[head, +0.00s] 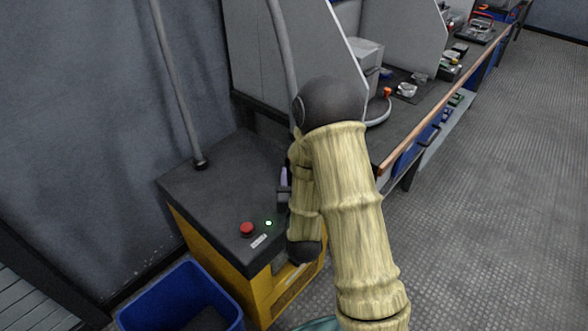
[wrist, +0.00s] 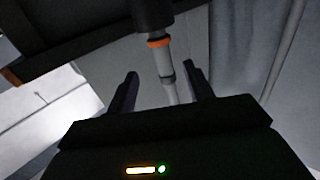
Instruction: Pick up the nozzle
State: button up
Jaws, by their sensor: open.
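In the wrist view a slim pale-grey tube (wrist: 163,62) with an orange ring and a dark band hangs from a dark block at the top. It looks like the nozzle, though I cannot be certain. My gripper (wrist: 160,85) is open, one dark finger on each side of the tube's line. The tube's lower end is hidden behind the gripper body, and I cannot tell whether a finger touches it. In the head view my gripper is mostly hidden behind my arm, above the right side of the cabinet. I cannot make out the nozzle there.
A yellow cabinet (head: 184,231) with a dark top carries a red button (head: 247,229), a green light and a grey pole (head: 178,80). A blue bin (head: 165,300) stands in front. A workbench (head: 412,140) with partitions and tools runs behind. The floor at right is clear.

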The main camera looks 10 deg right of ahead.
jog(key=shift+w+f+b, duration=0.1)
jog(key=shift+f+b, duration=0.05)
jog(key=shift+b, duration=0.25)
jog(key=w, duration=0.3)
jog(key=w+d, duration=0.1)
jog(key=shift+w+r, duration=0.25)
jog(key=shift+w, duration=0.15)
jog(key=w, duration=0.5)
jog(key=shift+d+b, duration=0.2)
jog(key=shift+b, duration=0.1)
jog(key=shift+c, duration=0.4)
grip_shut()
